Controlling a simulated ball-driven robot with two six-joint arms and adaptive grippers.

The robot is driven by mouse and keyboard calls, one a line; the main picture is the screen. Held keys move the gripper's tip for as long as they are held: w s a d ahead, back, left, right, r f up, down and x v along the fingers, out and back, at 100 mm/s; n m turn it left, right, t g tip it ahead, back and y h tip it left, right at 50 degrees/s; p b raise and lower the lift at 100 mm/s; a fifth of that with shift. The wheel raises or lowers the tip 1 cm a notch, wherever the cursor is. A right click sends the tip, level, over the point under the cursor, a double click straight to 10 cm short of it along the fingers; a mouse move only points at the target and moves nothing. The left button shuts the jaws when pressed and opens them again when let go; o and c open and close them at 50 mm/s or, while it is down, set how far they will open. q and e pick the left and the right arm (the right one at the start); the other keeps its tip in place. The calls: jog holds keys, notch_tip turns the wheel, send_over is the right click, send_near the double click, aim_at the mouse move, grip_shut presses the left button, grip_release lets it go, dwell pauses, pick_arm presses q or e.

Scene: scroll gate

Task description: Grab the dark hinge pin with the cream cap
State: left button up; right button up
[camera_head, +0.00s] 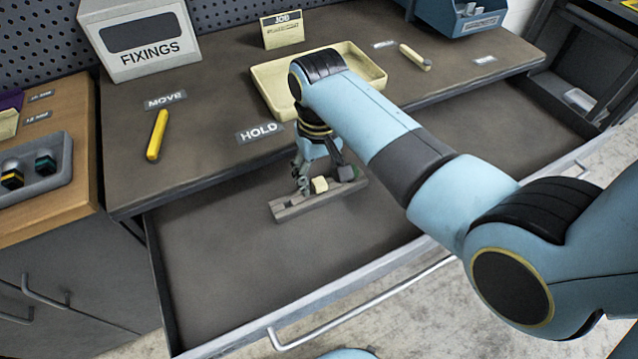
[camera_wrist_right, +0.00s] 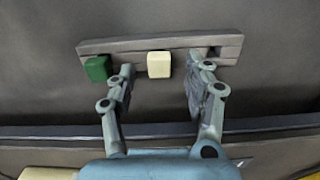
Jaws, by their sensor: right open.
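The cream cap (camera_head: 320,184) of the hinge pin sits in a long grey holder (camera_head: 292,209) in the open drawer. The pin's dark shaft is hidden in the holder. In the wrist view the cream cap (camera_wrist_right: 159,64) is at the middle of the holder (camera_wrist_right: 140,45), with a green cap (camera_wrist_right: 97,69) to its left and an empty slot to its right. My right gripper (camera_head: 323,176) is open, pointing down at the holder. In the wrist view its fingers (camera_wrist_right: 158,78) are on either side of the cream cap, with gaps visible. My left gripper is not in view.
The drawer floor (camera_head: 220,270) around the holder is mostly clear. The bench edge lies behind it. On the bench are a cream tray (camera_head: 372,65), a yellow stick (camera_head: 157,135), a cream stick (camera_head: 415,57) and a FIXINGS box (camera_head: 140,40).

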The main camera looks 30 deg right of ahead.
jog(key=shift+f, duration=0.95)
grip_shut()
jog(key=shift+r, duration=0.2)
